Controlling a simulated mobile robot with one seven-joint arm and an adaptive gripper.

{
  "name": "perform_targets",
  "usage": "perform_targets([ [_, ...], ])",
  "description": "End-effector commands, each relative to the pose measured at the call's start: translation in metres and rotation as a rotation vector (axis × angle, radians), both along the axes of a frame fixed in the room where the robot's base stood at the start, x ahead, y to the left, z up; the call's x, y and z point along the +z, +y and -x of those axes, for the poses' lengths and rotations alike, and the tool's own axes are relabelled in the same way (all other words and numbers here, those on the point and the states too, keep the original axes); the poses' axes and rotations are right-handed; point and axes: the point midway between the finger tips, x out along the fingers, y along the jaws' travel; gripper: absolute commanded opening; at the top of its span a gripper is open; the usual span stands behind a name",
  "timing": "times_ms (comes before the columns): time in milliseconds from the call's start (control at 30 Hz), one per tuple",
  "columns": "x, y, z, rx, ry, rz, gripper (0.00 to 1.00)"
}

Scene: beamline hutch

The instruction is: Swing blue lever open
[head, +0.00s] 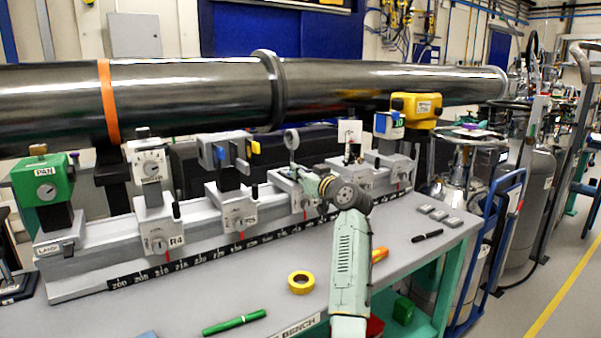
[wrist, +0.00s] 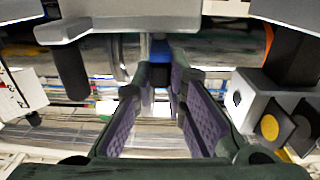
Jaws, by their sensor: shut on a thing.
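In the wrist view, a small blue piece, the blue lever (wrist: 160,49), sits between the far ends of my two purple-padded fingers. My gripper (wrist: 162,75) is shut on it. In the head view my gripper (head: 304,180) reaches left over the rail, by the carriage with a ring holder (head: 291,140). Its fingertips are small there, and I cannot make out the held lever. A separate stage with a blue block (head: 219,154) and a yellow tab (head: 254,147) stands to the left.
The long rail (head: 80,276) carries several carriages, including a green PAN unit (head: 46,185). A dark beam pipe (head: 190,92) runs behind. Yellow tape (head: 301,282) and a green pen (head: 234,323) lie on the bench. In the wrist view, grey housings (wrist: 120,27) crowd my fingers.

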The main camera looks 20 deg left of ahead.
Motion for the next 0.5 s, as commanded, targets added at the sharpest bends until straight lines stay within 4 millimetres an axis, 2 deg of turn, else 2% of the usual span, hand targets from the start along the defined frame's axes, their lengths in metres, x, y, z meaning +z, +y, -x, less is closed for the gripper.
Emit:
perform_targets([
  [500,0.004,0.012,0.009,-0.365,-0.003,0.000,0.00],
])
